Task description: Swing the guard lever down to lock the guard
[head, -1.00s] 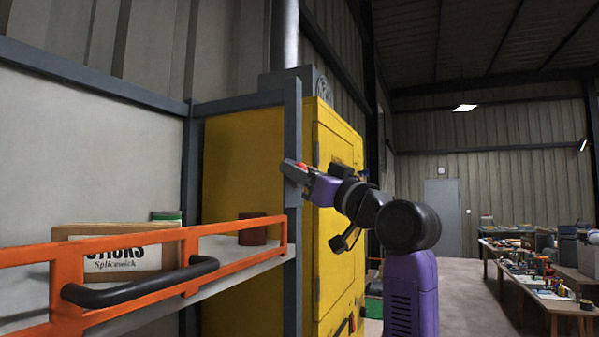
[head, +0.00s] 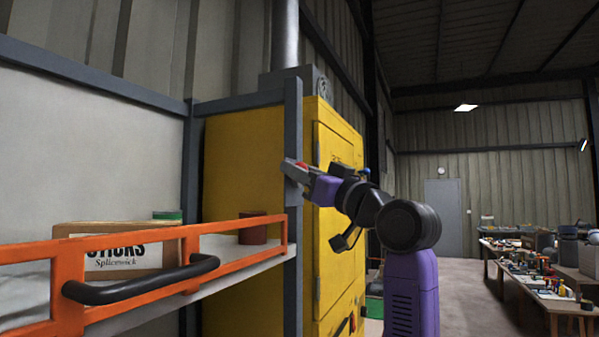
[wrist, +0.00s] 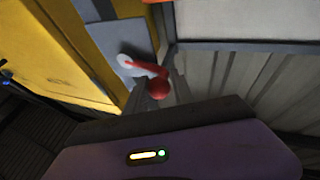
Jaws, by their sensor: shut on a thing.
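The guard lever (wrist: 150,70) is a short red arm with a round red knob, running from a pale round pivot on a grey plate in the wrist view. In the head view only a small red part (head: 302,165) shows at my gripper (head: 295,169), by the grey upright post (head: 292,120). The guard is an orange rail (head: 190,240) with a black bar handle (head: 145,280), lying across the front of the shelf.
A box lettered "STICKS" (head: 120,258), a green-topped tin (head: 167,216) and a brown-red can (head: 253,229) stand on the shelf behind the rail. A yellow cabinet (head: 235,160) stands behind the post. Cluttered benches (head: 530,275) line the right, with open floor before them.

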